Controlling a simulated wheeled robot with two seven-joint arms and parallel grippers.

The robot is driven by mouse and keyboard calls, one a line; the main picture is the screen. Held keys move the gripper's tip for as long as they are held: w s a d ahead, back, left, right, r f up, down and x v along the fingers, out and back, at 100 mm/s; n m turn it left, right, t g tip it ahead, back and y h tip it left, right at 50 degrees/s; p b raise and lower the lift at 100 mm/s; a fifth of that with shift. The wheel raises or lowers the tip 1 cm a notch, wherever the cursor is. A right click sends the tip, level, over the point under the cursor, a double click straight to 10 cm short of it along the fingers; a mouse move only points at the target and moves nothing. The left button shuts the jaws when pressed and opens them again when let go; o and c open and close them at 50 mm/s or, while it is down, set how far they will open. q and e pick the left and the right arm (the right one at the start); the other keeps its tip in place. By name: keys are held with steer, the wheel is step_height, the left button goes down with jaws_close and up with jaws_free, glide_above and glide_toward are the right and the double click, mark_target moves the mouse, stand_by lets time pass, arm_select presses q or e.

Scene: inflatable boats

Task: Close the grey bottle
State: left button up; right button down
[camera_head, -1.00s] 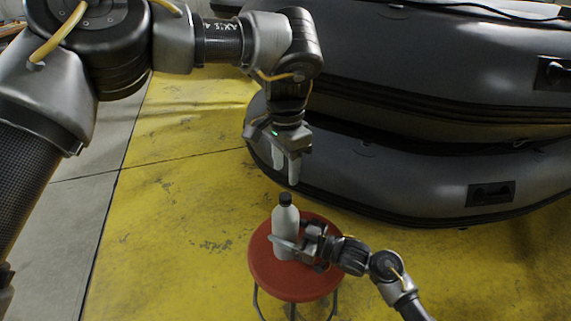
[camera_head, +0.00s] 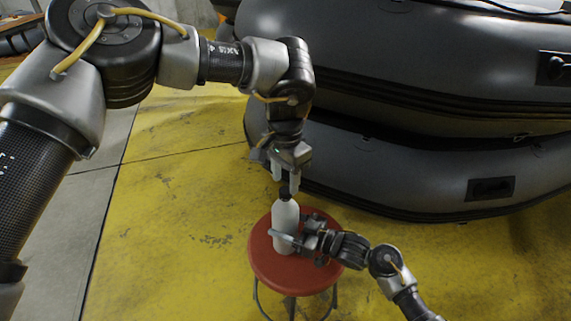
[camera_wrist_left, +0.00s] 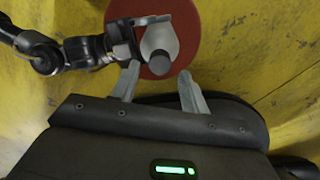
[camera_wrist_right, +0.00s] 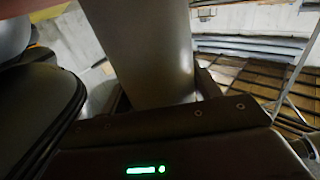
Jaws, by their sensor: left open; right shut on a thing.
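The grey bottle (camera_head: 285,220) stands upright on a round red stool (camera_head: 296,278) in the head view, with a dark cap (camera_head: 285,192) at its top. My right gripper (camera_head: 283,239) is shut on the bottle's body from the right; in the right wrist view the bottle (camera_wrist_right: 150,50) fills the space between the fingers. My left gripper (camera_head: 286,181) points down, open, just above the cap. In the left wrist view the cap (camera_wrist_left: 160,62) lies roughly between and just beyond the open fingertips (camera_wrist_left: 157,76). Whether the cap is seated or loose cannot be told.
Large grey inflatable boats (camera_head: 400,180) are stacked behind and right of the stool, close to my left gripper. The yellow floor (camera_head: 180,220) left of the stool is clear.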

arm_select(q)
steer(key=shift+f, duration=1.4)
